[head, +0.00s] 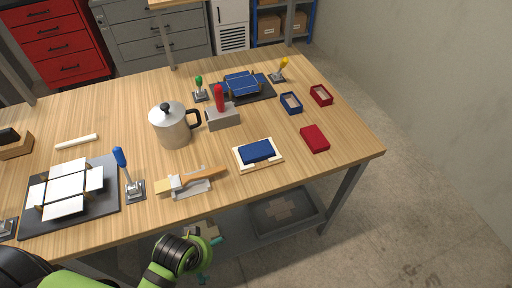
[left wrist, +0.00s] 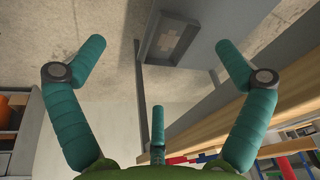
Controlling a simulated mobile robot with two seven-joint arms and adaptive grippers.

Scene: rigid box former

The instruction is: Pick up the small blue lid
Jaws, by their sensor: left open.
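The small blue lid (head: 257,151) lies on a cream board (head: 240,157) near the front right edge of the table. My left gripper (head: 210,255) is in front of the table's front edge, lower than the tabletop and left of the lid. It is partly hidden behind my own green and black wrist. In the left wrist view its teal fingers (left wrist: 160,48) are spread wide with nothing between them. The lid does not show in that view. My right gripper is not in view.
A red lid (head: 314,138), a blue open box (head: 291,103) and a red open box (head: 320,95) are right of and behind the blue lid. A metal pot (head: 172,127) and an orange-handled tool (head: 203,175) are to its left. A lower shelf (head: 250,238) is beneath the table.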

